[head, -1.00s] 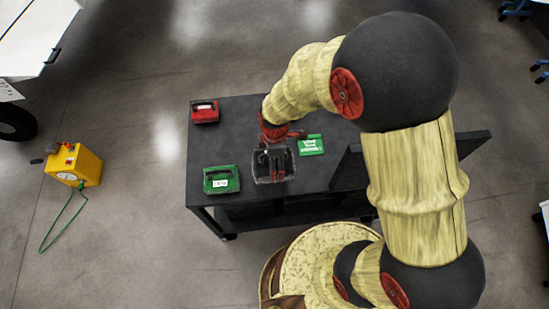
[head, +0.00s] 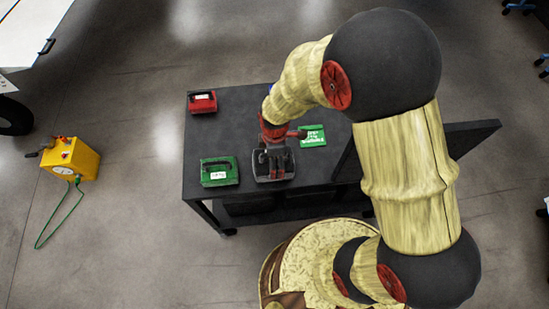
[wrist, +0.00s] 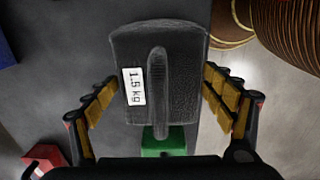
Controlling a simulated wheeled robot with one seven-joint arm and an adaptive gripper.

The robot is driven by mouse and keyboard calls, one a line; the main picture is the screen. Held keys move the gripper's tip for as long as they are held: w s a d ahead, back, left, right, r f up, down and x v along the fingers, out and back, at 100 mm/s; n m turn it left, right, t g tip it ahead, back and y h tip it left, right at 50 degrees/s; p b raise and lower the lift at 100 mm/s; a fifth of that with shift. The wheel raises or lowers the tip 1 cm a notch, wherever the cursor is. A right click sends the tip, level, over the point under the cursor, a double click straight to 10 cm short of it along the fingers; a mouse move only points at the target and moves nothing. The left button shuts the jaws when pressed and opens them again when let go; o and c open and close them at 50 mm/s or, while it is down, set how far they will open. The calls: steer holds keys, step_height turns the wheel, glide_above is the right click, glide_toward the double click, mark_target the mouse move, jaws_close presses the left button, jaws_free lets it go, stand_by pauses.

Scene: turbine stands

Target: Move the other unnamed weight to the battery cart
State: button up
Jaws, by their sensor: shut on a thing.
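A dark grey weight (head: 288,172) is at the near side of the black table (head: 240,130). In the wrist view the weight (wrist: 185,65) shows a raised handle and a white label reading 1.5 kg. My gripper (head: 272,155) points down over it and is shut on it, with a padded finger along each side in the wrist view. I cannot tell whether the weight touches the table top. A green weight (head: 219,172) with a white label stands just left of it, and a red weight (head: 202,102) stands at the far left corner.
A dark raised panel (head: 470,138) stands at the table's right side. A yellow box (head: 72,158) with a green cable is on the floor at left. Open floor lies between it and the table.

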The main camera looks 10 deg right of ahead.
steer(key=shift+w+f, duration=0.1)
steer(key=shift+f, duration=0.1)
stand_by(0.4)
steer(key=o, duration=2)
steer(key=shift+s+f, duration=0.15)
steer(key=shift+s, duration=0.05)
steer(key=shift+r+p, duration=2.5)
steer(key=shift+r, duration=1.1)
